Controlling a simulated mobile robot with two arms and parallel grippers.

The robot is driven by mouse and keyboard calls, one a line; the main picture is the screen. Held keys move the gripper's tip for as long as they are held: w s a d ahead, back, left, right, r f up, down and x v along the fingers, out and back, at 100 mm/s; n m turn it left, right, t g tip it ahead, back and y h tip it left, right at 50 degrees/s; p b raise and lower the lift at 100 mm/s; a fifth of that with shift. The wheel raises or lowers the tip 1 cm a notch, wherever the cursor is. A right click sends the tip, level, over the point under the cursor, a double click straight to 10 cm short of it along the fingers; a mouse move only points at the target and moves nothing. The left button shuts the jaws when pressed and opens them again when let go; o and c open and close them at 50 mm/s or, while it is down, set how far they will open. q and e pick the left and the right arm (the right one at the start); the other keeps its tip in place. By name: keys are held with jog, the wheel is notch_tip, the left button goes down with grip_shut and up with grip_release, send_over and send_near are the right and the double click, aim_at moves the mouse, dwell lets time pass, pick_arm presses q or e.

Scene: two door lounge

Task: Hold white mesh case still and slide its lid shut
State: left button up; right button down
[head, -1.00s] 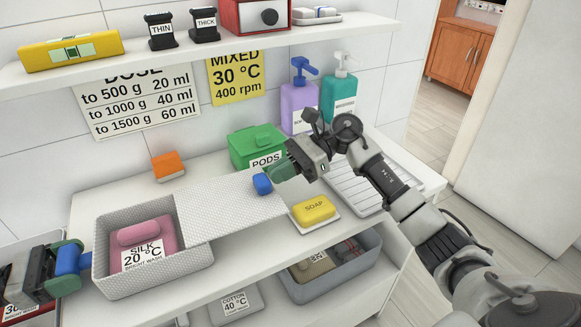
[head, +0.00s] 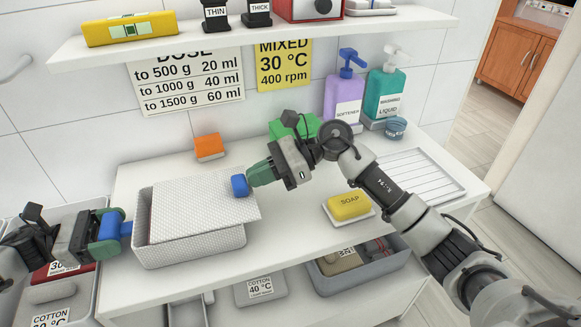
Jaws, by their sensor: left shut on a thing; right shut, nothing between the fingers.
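The white mesh case (head: 190,248) stands on the counter at the left in the head view. Its mesh lid (head: 195,203) covers nearly all of the top and sits slightly askew, overhanging at the right end. The contents are hidden. My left gripper (head: 124,229), with blue fingertips, is shut on the left end wall of the case. My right gripper (head: 240,186) is shut with nothing between its fingers. Its blue fingertips touch or nearly touch the right end of the lid.
An orange block (head: 208,146) and a green pods box (head: 292,127) stand behind. A yellow soap (head: 349,206) on its dish and a ribbed tray (head: 410,175) are to the right. Softener (head: 343,98) and washing liquid (head: 383,95) bottles stand at the back. A shelf (head: 275,34) runs above.

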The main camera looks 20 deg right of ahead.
pick_arm(q)
jog(key=shift+d, duration=0.1)
pick_arm(e)
jog(key=a, duration=0.4)
jog(key=shift+a, duration=0.15)
pick_arm(q)
jog(key=shift+d, duration=0.15)
pick_arm(e)
jog(key=d, duration=0.5)
pick_arm(q)
jog(key=shift+a, duration=0.2)
pick_arm(e)
send_near(240, 179)
jog(key=d, duration=0.3)
jog(key=shift+d, duration=0.4)
jog(key=shift+w, duration=0.1)
pick_arm(q)
jog(key=o, duration=0.9)
